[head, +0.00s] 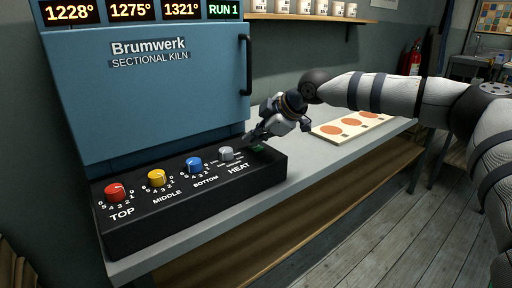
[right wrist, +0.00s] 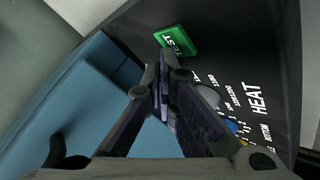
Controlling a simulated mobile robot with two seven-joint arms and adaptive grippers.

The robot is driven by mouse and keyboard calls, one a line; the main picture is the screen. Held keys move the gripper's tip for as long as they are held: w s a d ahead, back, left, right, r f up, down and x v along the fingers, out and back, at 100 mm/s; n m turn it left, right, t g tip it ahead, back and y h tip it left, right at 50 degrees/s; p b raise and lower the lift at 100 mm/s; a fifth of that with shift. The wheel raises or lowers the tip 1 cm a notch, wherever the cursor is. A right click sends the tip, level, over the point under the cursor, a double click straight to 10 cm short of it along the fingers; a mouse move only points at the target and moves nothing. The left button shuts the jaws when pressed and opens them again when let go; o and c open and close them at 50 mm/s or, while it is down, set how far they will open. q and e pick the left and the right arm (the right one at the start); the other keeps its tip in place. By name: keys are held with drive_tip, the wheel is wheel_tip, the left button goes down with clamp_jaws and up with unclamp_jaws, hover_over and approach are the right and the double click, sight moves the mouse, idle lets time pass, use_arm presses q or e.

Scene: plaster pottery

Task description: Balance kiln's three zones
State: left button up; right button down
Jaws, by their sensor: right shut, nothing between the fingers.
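The blue kiln (head: 170,100) has displays reading 1228° (head: 69,12), 1275° (head: 130,10), 1321° (head: 181,9) and RUN 1 (head: 223,9). The black control box (head: 190,212) before it carries a red TOP knob (head: 115,192), yellow MIDDLE knob (head: 156,178), blue BOTTOM knob (head: 194,165) and grey HEAT knob (head: 226,153). The knob settings are too small to read surely. A green TEST button (right wrist: 176,40) lies just beyond my right fingertips in the right wrist view. My right gripper (head: 248,138) is shut and empty above the box's right end; I cannot tell whether it touches the button.
A board with orange discs (head: 354,122) lies on the grey bench (head: 295,165) to the right. The kiln's dark handle (head: 246,65) stands out near my right gripper. A shelf with white cups (head: 310,18) and a red extinguisher (head: 415,58) are behind.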

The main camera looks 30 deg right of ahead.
sight(255, 148)
drive_tip(key=shift+f, duration=0.45)
idle(0.4)
use_arm(q)
drive_tip(key=shift+w+r+p, duration=0.35)
drive_tip(key=shift+w+r, duration=0.05)
use_arm(e)
drive_tip(key=shift+r, duration=0.85)
drive_tip(key=shift+r, duration=0.1)
drive_tip(key=shift+r+p, duration=0.6)
drive_tip(key=shift+r, duration=1.95)
use_arm(q)
drive_tip(key=shift+w+r+t, duration=0.5)
drive_tip(key=shift+w+r, duration=0.3)
drive_tip(key=shift+w, duration=0.05)
use_arm(e)
drive_tip(key=shift+f, duration=0.1)
